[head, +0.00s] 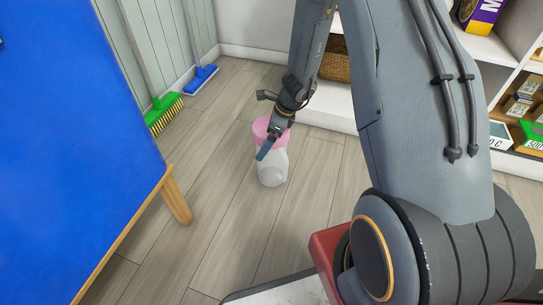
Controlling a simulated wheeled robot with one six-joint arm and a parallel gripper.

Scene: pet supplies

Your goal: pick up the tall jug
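The tall jug (272,170) stands upright on the wooden floor in the head view. It has a pale, whitish body and a pink top. My gripper (268,147) is at the jug's top, in front of the pink part in the picture. One dark blue-grey finger shows against the jug. The other finger is hidden, so I cannot tell whether the gripper is open, shut or touching the jug.
A blue panel with a wooden edge and leg (178,196) fills the left. Shelves with a wicker basket (335,60) stand behind. Floor around the jug is clear.

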